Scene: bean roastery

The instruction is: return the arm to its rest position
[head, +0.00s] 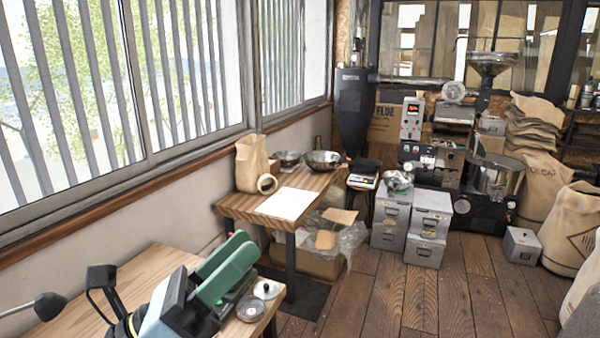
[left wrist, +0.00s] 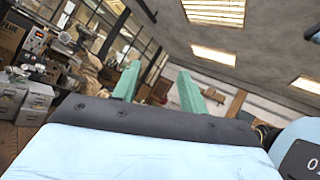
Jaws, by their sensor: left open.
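My left gripper (head: 247,248) shows at the lower left of the head view, over the near wooden table (head: 152,268). Its two green fingers stand apart with nothing between them. In the left wrist view the same green fingers (left wrist: 159,68) point up and away, with a gap between them and the room behind. My pale blue and dark wrist hides part of the near table. My right gripper is in neither view.
A small metal dish (head: 250,308) and a round lid with a dark knob (head: 266,289) are close beside the gripper. A second table (head: 240,205) bears a paper bag (head: 252,163) and bowls. Grey metal boxes (head: 430,226) stand beyond. The middle floor (head: 400,300) is clear.

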